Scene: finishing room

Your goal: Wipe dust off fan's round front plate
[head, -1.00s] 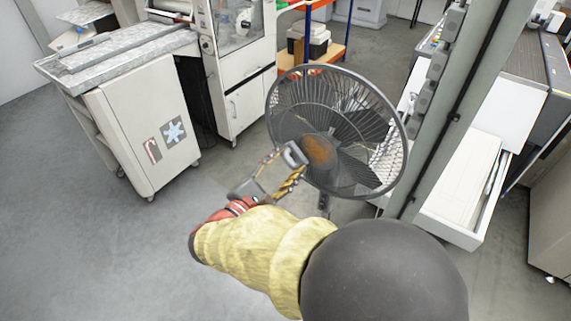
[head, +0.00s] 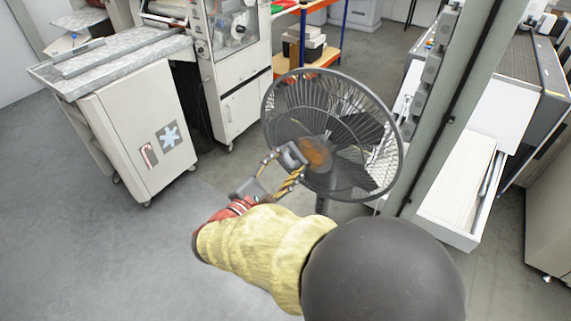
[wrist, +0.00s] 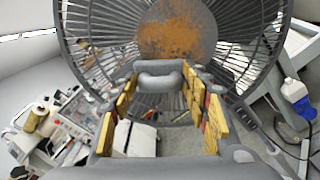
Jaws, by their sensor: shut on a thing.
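The black wire-caged fan (head: 388,172) stands upright in the middle of the head view. Its round front plate (head: 315,153) carries orange-brown dust. The plate also shows at the top of the wrist view (wrist: 175,32), with dust over much of it and grey rim bare. My gripper (head: 281,168) is shut on a grey wiping block with a handle (wrist: 159,76). The block (head: 293,156) is at the plate's lower left in the head view. It overlaps the plate's lower edge in the wrist view; I cannot tell whether they touch. The block's wiping face is hidden.
A green-grey post (head: 432,110) rises just right of the fan. An open white drawer (head: 465,232) juts out beyond it. A white cabinet (head: 142,135) and a machine (head: 240,105) stand on the left. The grey floor at left front is clear.

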